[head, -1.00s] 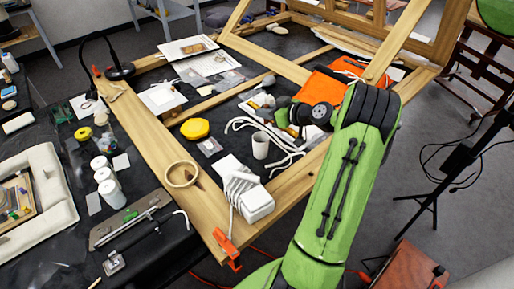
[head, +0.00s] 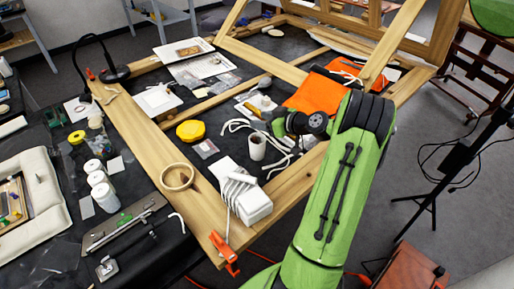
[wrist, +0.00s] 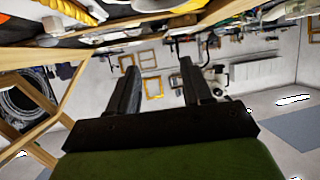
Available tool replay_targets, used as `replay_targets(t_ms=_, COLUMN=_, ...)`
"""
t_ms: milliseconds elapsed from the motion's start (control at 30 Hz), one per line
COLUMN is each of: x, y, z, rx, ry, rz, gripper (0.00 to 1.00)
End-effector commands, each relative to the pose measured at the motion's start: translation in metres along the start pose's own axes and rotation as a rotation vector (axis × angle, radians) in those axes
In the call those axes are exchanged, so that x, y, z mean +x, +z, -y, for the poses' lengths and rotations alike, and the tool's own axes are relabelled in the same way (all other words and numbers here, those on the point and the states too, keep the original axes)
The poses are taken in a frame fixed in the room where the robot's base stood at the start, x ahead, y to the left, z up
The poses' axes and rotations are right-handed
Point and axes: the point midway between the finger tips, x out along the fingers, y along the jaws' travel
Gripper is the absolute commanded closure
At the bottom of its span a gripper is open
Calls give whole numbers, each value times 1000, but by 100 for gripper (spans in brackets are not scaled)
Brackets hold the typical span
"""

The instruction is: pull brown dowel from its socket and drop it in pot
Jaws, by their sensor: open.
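My gripper (wrist: 159,68) is open in the wrist view, with two dark fingers apart and nothing between them. The wrist camera looks out level across the room. In the head view, my green arm reaches over the wooden frame, and its wrist is beside a white cup (head: 257,147) that may be the pot. The cup stands upright on the dark surface inside the frame. Its contents are too small to tell. I cannot pick out the brown dowel or its socket in either view. The gripper's fingers are not clear in the head view.
The big wooden frame (head: 140,138) lies around the work area, with raised beams behind.

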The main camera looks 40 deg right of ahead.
Motion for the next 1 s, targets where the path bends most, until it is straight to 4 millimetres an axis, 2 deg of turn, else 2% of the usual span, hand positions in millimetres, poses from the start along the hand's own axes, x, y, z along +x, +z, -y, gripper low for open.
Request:
replay_targets(t_ms=133, x=-29, y=0, z=-2, rx=1, ry=7, rz=1, gripper=50)
replay_targets(t_ms=400, x=-106, y=0, z=-2, rx=1, ry=9, rz=1, gripper=50)
replay_targets(t_ms=533, x=-136, y=0, z=-1, rx=1, ry=7, rz=1, gripper=50)
replay_targets(t_ms=700, x=-154, y=0, z=0, rx=-1, ry=2, rz=0, gripper=50)
replay_targets(t_ms=1000, x=-155, y=0, z=0, rx=0, ry=1, rz=0, gripper=50)
